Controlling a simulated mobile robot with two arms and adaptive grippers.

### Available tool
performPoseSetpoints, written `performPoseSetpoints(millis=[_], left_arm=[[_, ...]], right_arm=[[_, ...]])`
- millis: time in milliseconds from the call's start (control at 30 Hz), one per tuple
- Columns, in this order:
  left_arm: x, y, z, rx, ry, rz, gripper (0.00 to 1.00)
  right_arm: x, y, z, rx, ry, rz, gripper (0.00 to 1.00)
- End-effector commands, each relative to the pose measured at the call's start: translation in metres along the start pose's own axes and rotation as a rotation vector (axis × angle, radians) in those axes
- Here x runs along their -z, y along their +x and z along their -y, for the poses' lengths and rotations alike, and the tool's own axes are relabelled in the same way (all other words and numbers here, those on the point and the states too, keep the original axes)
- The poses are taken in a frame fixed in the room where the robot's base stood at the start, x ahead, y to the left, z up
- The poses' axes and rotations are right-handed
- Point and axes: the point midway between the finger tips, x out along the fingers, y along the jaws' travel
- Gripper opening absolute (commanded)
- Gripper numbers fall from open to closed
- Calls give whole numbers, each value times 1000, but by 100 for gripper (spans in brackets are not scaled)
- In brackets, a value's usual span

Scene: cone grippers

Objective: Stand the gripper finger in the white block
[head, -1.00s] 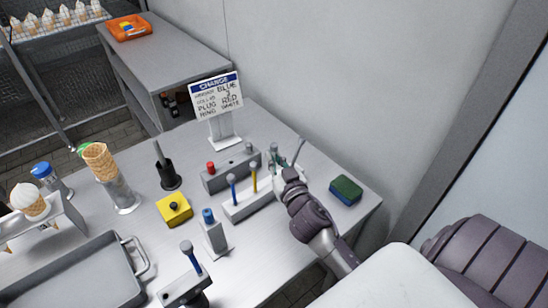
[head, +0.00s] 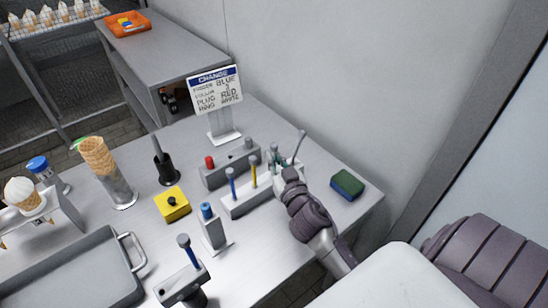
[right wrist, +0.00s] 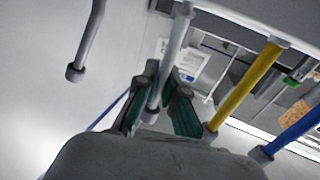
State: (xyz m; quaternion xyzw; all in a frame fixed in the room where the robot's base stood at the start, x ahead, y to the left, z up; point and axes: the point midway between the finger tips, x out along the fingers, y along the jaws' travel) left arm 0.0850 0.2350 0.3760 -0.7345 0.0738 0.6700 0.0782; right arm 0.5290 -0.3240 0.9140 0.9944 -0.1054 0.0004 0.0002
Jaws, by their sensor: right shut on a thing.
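The white block (head: 238,206) is a long pale bar on the table, with a blue rod (head: 232,183) and a yellow rod (head: 254,174) standing in it. My right gripper (head: 277,158) is at the block's far right end. In the right wrist view, my right gripper (right wrist: 158,105) is shut on a grey capped rod, the gripper finger (right wrist: 172,58). Its far end reaches towards the block's edge; I cannot tell whether it is seated. The yellow rod (right wrist: 243,85) is close beside the jaws. Another grey rod (right wrist: 87,40) is apart on the left. My left gripper is not in view.
A grey block with a red plug (head: 210,163) stands just behind the white block. A sign (head: 214,92) stands at the back. A green and blue sponge (head: 347,184) lies right of my gripper. A yellow box (head: 172,207) and a tray (head: 75,270) are left.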

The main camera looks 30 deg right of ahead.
Motion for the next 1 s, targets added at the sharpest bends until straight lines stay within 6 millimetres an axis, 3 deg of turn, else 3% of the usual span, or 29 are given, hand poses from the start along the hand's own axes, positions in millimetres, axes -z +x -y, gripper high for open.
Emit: performPoseSetpoints(millis=[133, 200, 333, 733, 1000], left_arm=[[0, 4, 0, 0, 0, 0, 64], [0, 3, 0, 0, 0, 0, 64], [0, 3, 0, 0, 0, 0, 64], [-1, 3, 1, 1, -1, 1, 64], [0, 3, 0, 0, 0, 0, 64]], right_arm=[[-4, 0, 0, 0, 0, 0, 0], [-3, 0, 0, 0, 0, 0, 16], [-3, 0, 0, 0, 0, 0, 38], [-4, -8, 0, 0, 2, 2, 38], [-5, -62, 0, -2, 4, 5, 38]])
